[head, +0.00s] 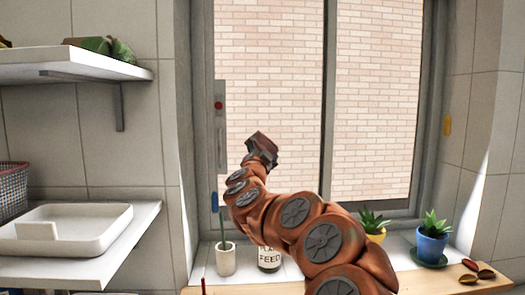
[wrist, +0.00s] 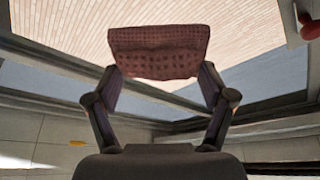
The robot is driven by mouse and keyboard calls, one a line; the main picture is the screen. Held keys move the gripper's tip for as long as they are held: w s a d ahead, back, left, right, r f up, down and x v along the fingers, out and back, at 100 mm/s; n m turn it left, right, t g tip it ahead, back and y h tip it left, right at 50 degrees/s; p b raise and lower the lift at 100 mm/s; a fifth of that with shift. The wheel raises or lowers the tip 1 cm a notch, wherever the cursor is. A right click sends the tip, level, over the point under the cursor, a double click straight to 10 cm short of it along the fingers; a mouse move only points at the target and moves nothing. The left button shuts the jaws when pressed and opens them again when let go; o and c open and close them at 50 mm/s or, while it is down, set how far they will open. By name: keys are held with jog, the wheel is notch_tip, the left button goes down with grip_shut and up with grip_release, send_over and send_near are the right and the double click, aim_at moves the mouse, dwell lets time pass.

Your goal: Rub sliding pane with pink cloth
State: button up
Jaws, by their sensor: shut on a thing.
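The pink cloth (wrist: 158,52), a dull dark-pink textured piece, is pinched between the two fingertips of my gripper (wrist: 158,75) in the wrist view. In the head view the cloth (head: 263,143) shows as a small dark reddish shape at the end of my gripper (head: 260,158). They are in front of the lower part of the left window pane (head: 272,70), with a brick wall behind the glass. A second pane (head: 378,90) is to its right. I cannot tell which pane slides, or whether the cloth touches the glass.
On the sill, a cup (head: 226,260) with a green-handled tool, a "PLANT FEED" jar (head: 269,260), a yellow pot (head: 376,237) and a blue pot (head: 432,247) stand below my arm. Shelves at left hold a white tray (head: 66,243). A frame handle (head: 219,125) borders the left pane.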

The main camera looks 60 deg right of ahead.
jog(key=shift+s+a, duration=0.15)
jog(key=shift+s+a+f, duration=0.1)
jog(key=shift+s+a, duration=0.2)
jog(key=shift+a, duration=0.15)
jog(key=shift+s+a, duration=0.6)
jog(key=shift+a, duration=0.05)
